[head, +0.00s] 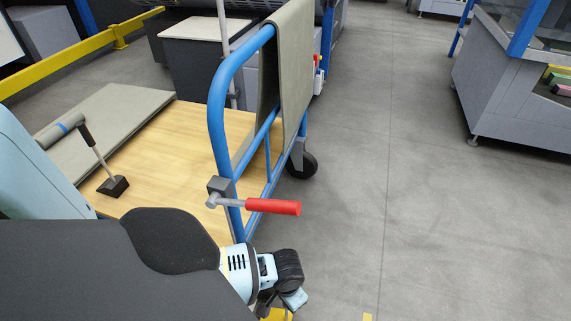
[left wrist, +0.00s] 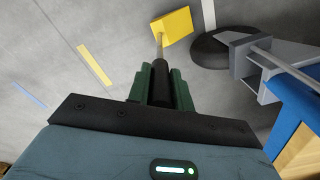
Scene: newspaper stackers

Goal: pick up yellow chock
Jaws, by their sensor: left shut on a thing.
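The yellow chock (left wrist: 172,30) shows in the left wrist view as a yellow block on a thin rod with a dark handle (left wrist: 160,78). My left gripper (left wrist: 160,88) is shut on that handle, its green fingers on both sides of it. The block lies beyond the fingertips, close beside a dark wheel (left wrist: 212,48); I cannot tell whether it touches the floor. In the head view a yellow part of the chock (head: 277,315) shows at the bottom edge, partly hidden by my wrist. My right gripper is not in view.
A cart with a blue frame (head: 217,110) and wooden deck (head: 185,145) stands beside my left arm. A red-handled lever (head: 272,206) sticks out from its post, above my wrist. A second black-ended tool (head: 113,186) stands on the deck. Grey floor (head: 410,220) is clear to the right.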

